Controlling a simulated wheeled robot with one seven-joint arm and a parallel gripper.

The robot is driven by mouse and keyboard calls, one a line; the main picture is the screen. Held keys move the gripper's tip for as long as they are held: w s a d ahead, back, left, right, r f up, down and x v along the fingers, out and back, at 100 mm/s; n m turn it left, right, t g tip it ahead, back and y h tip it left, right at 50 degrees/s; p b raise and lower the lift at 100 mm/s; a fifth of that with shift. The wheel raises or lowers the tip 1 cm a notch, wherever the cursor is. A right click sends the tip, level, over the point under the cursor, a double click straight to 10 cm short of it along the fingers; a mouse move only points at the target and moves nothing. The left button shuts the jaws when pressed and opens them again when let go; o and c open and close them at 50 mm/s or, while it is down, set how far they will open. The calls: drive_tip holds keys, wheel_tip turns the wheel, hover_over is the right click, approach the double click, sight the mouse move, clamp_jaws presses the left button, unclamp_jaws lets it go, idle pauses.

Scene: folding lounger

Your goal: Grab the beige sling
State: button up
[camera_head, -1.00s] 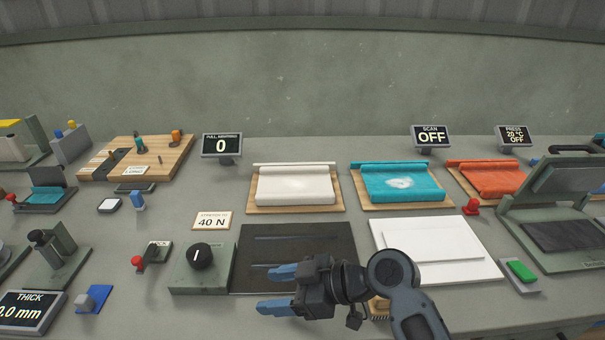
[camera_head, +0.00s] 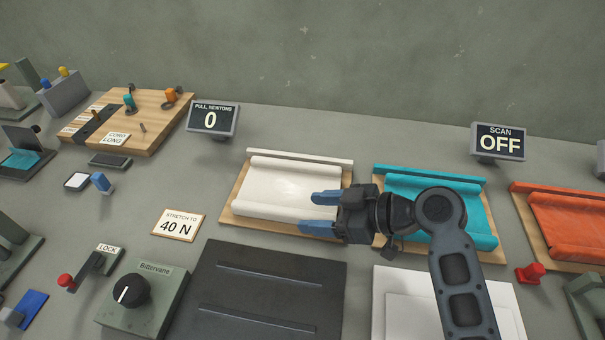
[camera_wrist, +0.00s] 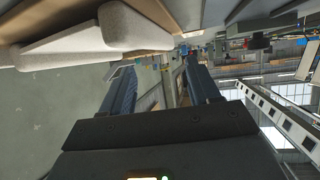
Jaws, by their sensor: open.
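The beige sling (camera_head: 272,190) is an off-white cloth with a thick rolled front edge, lying on a wooden board (camera_head: 238,222) in the middle of the head view. It also shows as a pale shape at the upper left of the wrist view (camera_wrist: 85,40). My gripper (camera_head: 308,212) is open and empty. Its blue fingers point left and overlap the sling's right part in the head view. In the wrist view, the cloth lies outside the gap between the fingers (camera_wrist: 160,68). My gripper hides the board's front right corner.
A teal cloth (camera_head: 440,195) on its board stands to the right, partly behind my arm, with an orange cloth (camera_head: 570,220) beyond. A black plate (camera_head: 265,290), a white plate (camera_head: 395,290) and a knob box (camera_head: 140,300) lie in front. The wall (camera_head: 330,60) stands behind.

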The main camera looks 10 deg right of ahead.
sight(277, 208)
drive_tip(key=shift+w+f, duration=0.15)
drive_tip(key=shift+w, duration=0.1)
drive_tip(key=shift+w+a+f, duration=0.15)
drive_tip(key=shift+w+a, duration=0.05)
drive_tip(key=b+x, duration=0.1)
drive_tip(key=x, duration=0.2)
drive_tip(key=b+x, duration=0.1)
drive_tip(key=x, duration=0.2)
drive_tip(key=shift+w+a, duration=0.2)
drive_tip(key=shift+a, duration=0.2)
clamp_jaws()
